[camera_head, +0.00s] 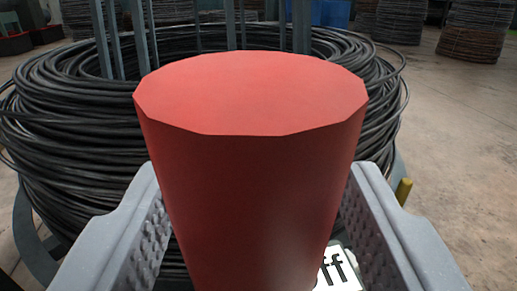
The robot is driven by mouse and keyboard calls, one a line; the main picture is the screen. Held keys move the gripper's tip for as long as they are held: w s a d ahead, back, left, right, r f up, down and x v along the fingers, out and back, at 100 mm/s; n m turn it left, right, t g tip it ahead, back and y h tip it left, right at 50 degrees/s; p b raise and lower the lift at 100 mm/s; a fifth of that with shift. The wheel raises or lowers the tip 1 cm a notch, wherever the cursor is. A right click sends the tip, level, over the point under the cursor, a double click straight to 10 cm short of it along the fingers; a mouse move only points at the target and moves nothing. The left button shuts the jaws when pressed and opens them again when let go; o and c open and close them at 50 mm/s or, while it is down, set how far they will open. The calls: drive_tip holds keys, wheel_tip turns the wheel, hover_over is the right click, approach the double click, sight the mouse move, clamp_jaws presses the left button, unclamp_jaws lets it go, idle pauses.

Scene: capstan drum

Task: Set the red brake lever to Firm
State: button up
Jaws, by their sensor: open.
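The red brake lever (250,180) fills the middle of the camera_head view as a thick red post with a flat, many-sided top. My gripper (258,200) is open, with one grey ridged finger on each side of the red lever. The left finger looks very near the lever's side; I cannot tell whether either finger touches it. A white label (338,272) with black letters ending in "ff" shows at the bottom, partly hidden by the lever. The lever's lower end and any other labels are hidden.
A large coil of black wire (70,130) on a grey metal stand (30,240) lies behind the lever. A small yellow post (403,191) shows right of it. More wire coils (487,30) stand at the back right. Bare floor (465,130) is at the right.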

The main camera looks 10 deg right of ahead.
drive_tip(key=shift+w+d, duration=0.1)
drive_tip(key=shift+w, duration=0.8)
